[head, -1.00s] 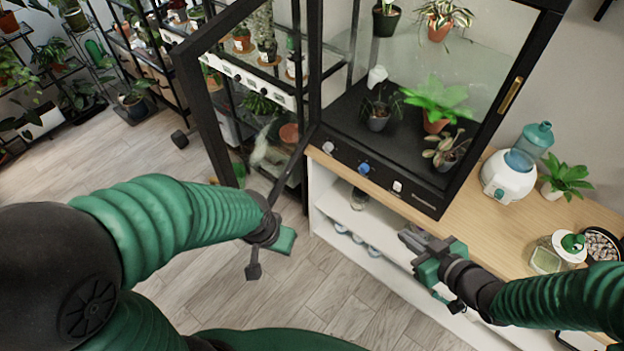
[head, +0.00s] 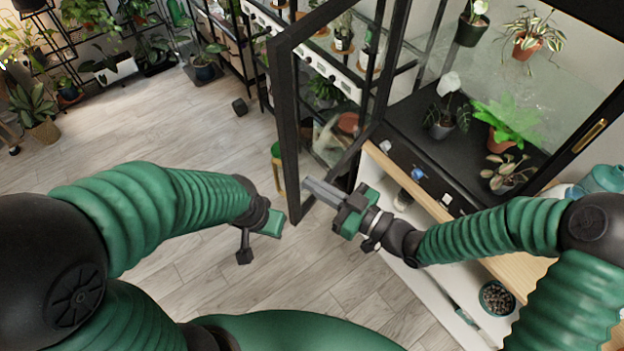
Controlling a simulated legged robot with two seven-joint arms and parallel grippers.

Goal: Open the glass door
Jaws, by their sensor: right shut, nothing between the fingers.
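The glass door (head: 287,130) has a black frame and stands swung out to the left from the black plant cabinet (head: 410,170). Its free edge points towards me, and the cabinet's left front shows a wide gap. My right gripper (head: 312,190) is shut and empty. Its fingertips are by the lower free corner of the door, on the cabinet side; whether they touch the frame I cannot tell. My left gripper (head: 258,238) is low, left of the door and apart from it in the picture; its jaws are not clear.
Potted plants stand in the cabinet, including a bright green fern (head: 508,120). A gold handle (head: 589,136) sits on the right frame post. A wooden-topped white counter (head: 522,268) carries the cabinet. Plant racks line the back left. The wooden floor (head: 150,130) is clear at left.

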